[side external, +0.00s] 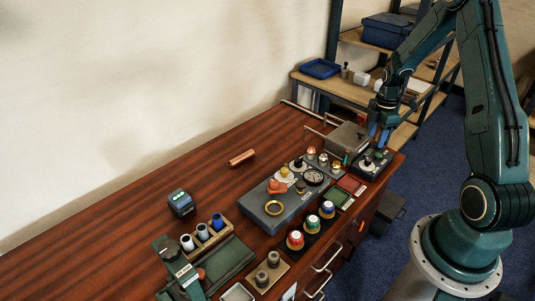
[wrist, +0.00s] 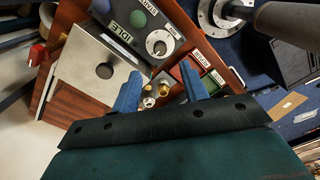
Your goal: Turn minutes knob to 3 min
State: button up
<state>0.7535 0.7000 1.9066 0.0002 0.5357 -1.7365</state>
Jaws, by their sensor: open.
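The minutes knob is most likely the dark knob on a round white dial (wrist: 160,45) on a grey control box (wrist: 128,18) in the wrist view. That box also has an IDLE display and a green button. In the side view the control box (side external: 384,157) is at the right end of the bench. My gripper (side external: 378,137) hangs above it, pointing down. In the wrist view my gripper's blue fingers (wrist: 160,70) are apart with nothing held, just below the dial in the picture.
A steel box (side external: 346,139) with a dark knob on its lid stands beside the control box. Small brass fittings (wrist: 150,92) and red and green trays (wrist: 197,66) are near the fingers. A grey fixture plate (side external: 262,210) and colored-lid jars (side external: 295,240) are farther left.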

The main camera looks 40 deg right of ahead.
aim_at(369, 159)
notch_tip(369, 159, down, 9)
jog(key=shift+f, duration=0.15)
dwell(0.4)
jog(key=shift+c, duration=0.4)
grip_shut()
